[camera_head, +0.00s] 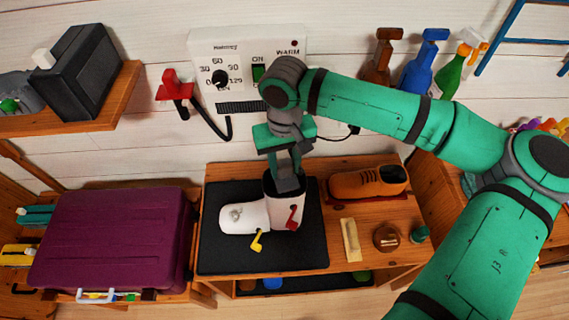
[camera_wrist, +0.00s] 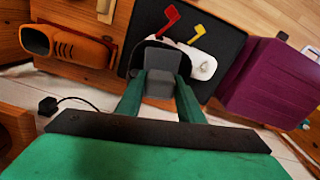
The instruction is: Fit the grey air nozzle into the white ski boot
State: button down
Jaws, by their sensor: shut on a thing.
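My gripper (camera_head: 287,170) points down over the boot's opening and is shut on the grey air nozzle (camera_head: 287,184). The nozzle's lower end is at the opening; its tip is hidden by the boot's front wall. In the wrist view the nozzle (camera_wrist: 160,75) sits between my green fingers, with the boot (camera_wrist: 203,66) just beyond it.
An orange-brown shoe (camera_head: 367,183) stands right of the mat, near a brush (camera_head: 351,240) and a round tin (camera_head: 386,236). A purple suitcase (camera_head: 110,238) is at the left. A white control panel (camera_head: 235,50) is on the wall behind, with a red hook-like holder (camera_head: 174,86) beside it.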

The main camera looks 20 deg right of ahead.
jog(key=shift+f, duration=0.95)
jog(key=c, duration=1.1)
grip_release()
notch_tip(320, 180, up, 11)
jog(key=shift+f, duration=0.1)
